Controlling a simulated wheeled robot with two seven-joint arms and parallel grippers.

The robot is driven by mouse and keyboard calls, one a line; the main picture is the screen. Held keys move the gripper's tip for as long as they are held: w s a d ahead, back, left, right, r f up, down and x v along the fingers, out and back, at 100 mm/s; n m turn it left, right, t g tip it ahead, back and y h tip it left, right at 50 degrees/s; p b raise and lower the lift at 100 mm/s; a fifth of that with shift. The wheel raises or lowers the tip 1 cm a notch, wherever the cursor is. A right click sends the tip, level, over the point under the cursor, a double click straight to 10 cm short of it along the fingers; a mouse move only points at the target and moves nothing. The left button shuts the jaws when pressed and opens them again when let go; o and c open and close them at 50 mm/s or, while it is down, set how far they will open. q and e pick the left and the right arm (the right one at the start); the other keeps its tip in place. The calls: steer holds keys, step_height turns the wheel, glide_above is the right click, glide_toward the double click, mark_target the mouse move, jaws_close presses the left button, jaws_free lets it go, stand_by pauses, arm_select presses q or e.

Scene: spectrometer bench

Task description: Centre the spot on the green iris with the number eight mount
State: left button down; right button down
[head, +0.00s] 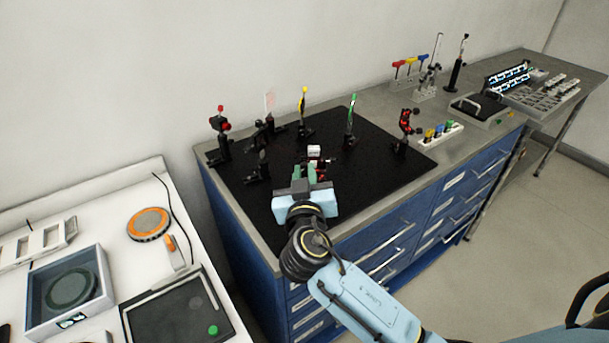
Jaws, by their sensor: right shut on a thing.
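The green iris (351,115) stands upright on a post on the black breadboard (375,166), right of the middle. My right gripper (308,172) reaches over the front of the breadboard and is shut on a small mount with red parts (322,163). A white tag (314,152) shows just beyond the fingers, but its number is too small to read. The gripper hides most of this mount and the exact place of the grip. I cannot make out a light spot on the green iris. My left gripper is not in view.
A yellow-topped post (304,107), a red-topped mount (220,132) and a red-knobbed mount (404,128) stand around the breadboard. Hex drivers (410,65) stand behind. A dark panel with a green dot (213,330) lies on the white table at left.

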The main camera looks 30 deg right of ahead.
steer(key=shift+n, duration=1.6)
steer(key=c, duration=1.4)
jaws_free()
steer(key=shift+o, duration=0.2)
